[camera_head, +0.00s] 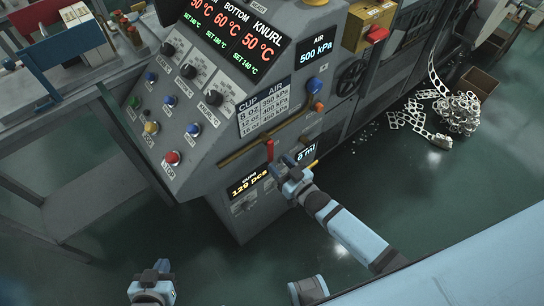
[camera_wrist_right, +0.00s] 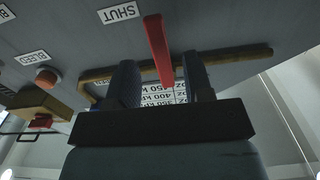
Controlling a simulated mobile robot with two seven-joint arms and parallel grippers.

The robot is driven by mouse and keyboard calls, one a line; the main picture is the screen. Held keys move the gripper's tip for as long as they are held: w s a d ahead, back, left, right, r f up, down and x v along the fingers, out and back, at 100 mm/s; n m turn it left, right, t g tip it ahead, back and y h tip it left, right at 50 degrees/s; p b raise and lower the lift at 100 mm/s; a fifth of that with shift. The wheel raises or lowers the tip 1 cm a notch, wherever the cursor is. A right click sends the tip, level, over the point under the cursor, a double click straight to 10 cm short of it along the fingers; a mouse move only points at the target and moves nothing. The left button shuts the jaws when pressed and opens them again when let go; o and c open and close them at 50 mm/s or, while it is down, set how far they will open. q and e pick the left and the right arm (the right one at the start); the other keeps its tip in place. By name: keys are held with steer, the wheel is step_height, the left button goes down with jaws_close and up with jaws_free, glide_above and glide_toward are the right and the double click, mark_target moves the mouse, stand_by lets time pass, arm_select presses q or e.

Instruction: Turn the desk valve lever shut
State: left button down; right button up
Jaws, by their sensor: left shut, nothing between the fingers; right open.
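The red valve lever (camera_head: 270,149) stands out from a brass pipe (camera_head: 240,154) low on the front of the grey machine. In the right wrist view the lever (camera_wrist_right: 158,45) lies between my right gripper's two fingers, with gaps on both sides; I cannot tell how deep it sits. My right gripper (camera_head: 287,167) is open just below and right of the lever in the head view. A white SHUT label (camera_wrist_right: 118,12) is on the panel beside the lever. My left gripper (camera_head: 151,275) is shut and empty at the bottom left, away from the machine.
A blue knob (camera_head: 314,86) and a small orange knob (camera_head: 319,107) sit above right of the lever. A cups display (camera_head: 249,183) is below it. Panel buttons, including a red one (camera_head: 172,157), are to the left. Scrap webbing (camera_head: 457,112) lies on the floor at right.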

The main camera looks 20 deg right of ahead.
steer(key=v, duration=0.9)
steer(key=shift+r, duration=0.1)
steer(key=s+a+r+g+h+p, duration=0.1)
steer(key=s+r+g+h+p, duration=0.2)
steer(key=s+r+g+p, duration=0.3)
steer(key=s+r+p, duration=0.1)
steer(key=s, duration=0.3)
steer(key=shift+a+r+m, duration=0.35)
steer(key=shift+a+m, duration=0.05)
stand_by(0.7)
steer(key=shift+s, duration=0.1)
steer(key=shift+c, duration=0.5)
